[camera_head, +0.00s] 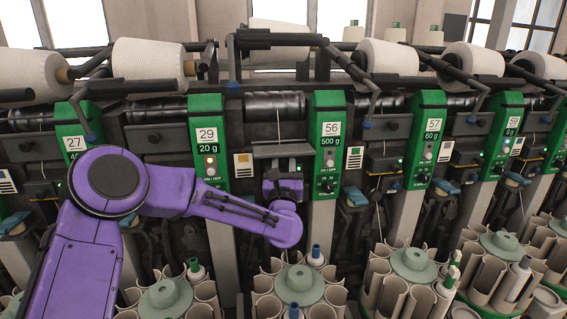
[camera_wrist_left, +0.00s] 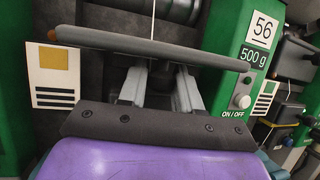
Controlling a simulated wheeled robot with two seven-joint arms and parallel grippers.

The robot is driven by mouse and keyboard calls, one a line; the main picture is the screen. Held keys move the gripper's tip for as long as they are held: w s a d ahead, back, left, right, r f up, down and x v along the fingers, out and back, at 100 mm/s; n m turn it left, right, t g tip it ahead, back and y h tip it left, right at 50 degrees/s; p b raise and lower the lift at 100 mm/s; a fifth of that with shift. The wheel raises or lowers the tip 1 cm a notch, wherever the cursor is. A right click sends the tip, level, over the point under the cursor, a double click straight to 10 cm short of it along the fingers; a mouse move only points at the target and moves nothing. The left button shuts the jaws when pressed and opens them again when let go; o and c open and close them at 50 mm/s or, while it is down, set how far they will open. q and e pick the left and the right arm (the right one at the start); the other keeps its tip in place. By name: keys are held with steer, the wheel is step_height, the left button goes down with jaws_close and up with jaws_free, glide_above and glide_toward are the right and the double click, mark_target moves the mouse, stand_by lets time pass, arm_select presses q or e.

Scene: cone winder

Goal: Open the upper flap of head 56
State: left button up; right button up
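Head 56 has a green panel (camera_head: 328,140) with a "56" label and a "500 g" display. The panel also shows at the right of the left wrist view (camera_wrist_left: 243,70). Left of the panel is a long dark grey bar (camera_head: 283,150), apparently the upper flap seen edge-on; it crosses the left wrist view (camera_wrist_left: 150,46), slightly tilted. My left gripper (camera_head: 283,170) is in front of head 56, just below this bar. In the left wrist view its two light grey fingers (camera_wrist_left: 160,78) are apart with nothing seen between them. Their tips are partly hidden under the bar; contact is unclear. My right gripper is out of view.
A thread (camera_wrist_left: 152,30) runs down behind the bar. Panel 29 (camera_head: 207,140) stands left and panel 57 (camera_head: 430,140) right. A magazine of tubes (camera_head: 299,283) lies below the gripper. A white cone (camera_head: 280,40) and dark cradle arms are above.

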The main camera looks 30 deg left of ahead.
arm_select(q)
steer(key=r+g+p, duration=0.1)
steer(key=p, duration=0.1)
steer(key=r+n+g+h+p, duration=0.1)
steer(key=g+p, duration=0.1)
steer(key=p, duration=0.1)
steer(key=shift+s+d+r, duration=0.15)
steer(key=shift+s+r, duration=0.05)
steer(key=shift+s, duration=0.1)
jaws_close()
steer(key=shift+d+g+h+p, duration=0.1)
steer(key=shift+g+h+p, duration=0.3)
steer(key=shift+g, duration=0.2)
steer(key=shift+f, duration=0.1)
steer(key=o, duration=1)
jaws_free()
steer(key=shift+s+d+f+b, duration=0.1)
steer(key=shift+s+d+b, duration=0.05)
steer(key=shift+s+b, duration=0.2)
steer(key=b+v, duration=0.3)
steer(key=v, duration=0.6)
steer(key=shift+s+d+b, duration=0.1)
steer(key=shift+s+b, duration=0.2)
steer(key=shift+s, duration=0.1)
